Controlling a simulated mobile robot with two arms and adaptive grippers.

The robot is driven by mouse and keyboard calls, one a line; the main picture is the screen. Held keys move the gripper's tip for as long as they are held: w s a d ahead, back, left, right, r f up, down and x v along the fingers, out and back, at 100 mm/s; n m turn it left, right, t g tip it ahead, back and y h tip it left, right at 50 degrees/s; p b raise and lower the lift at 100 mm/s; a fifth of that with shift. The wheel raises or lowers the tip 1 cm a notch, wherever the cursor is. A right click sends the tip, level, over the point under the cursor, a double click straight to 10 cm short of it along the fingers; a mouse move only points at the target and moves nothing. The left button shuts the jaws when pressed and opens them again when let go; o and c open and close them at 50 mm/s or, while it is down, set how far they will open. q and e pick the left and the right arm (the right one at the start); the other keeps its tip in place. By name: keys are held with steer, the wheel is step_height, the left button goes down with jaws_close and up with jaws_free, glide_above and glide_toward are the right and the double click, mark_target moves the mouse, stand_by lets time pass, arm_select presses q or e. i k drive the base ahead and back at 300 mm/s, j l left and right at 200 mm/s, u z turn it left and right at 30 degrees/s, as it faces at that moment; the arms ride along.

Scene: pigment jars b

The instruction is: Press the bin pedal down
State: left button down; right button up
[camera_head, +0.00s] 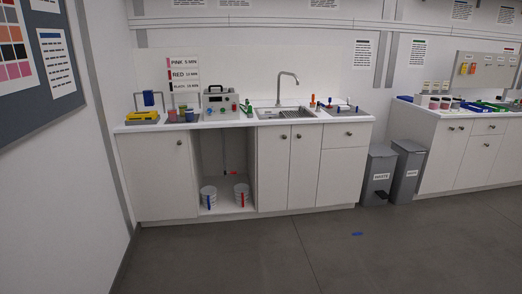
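Two grey bins stand on the floor at the right end of the sink counter. The nearer bin (378,178) has a white label on its front and its lid is down. The second bin (407,172) stands just right of it, also labelled and with its lid down. A small dark shape low on the front of the nearer bin looks like its pedal (381,194); it is too small to tell whether it is up or down. Neither of my grippers shows in the head view.
The counter (330,117) carries a sink (285,113), a grey machine (220,103) and small jars. Two white buckets stand in the open bay below. Another cabinet (455,155) is at the right. A small blue object (357,234) lies on the otherwise clear floor.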

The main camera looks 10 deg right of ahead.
mark_target(382, 194)
steer(key=i+l+z, duration=0.15)
steer(key=i+z, duration=0.15)
steer(key=i, duration=0.3)
steer(key=i+z, duration=0.35)
steer(key=i, duration=0.25)
steer(key=i+j+z, duration=0.1)
steer(key=i+z, duration=0.2)
steer(key=i, duration=0.3)
steer(key=i+j+z, duration=0.3)
steer(key=i, duration=0.25)
steer(key=i+l+z, duration=0.15)
steer(key=i, duration=0.9)
steer(key=i+z, duration=0.2)
steer(key=i, duration=0.85)
steer(key=i+j+z, duration=0.15)
steer(key=i, duration=0.95)
steer(key=i+l, duration=0.15)
steer(key=i, duration=0.3)
steer(key=j+u, duration=0.05)
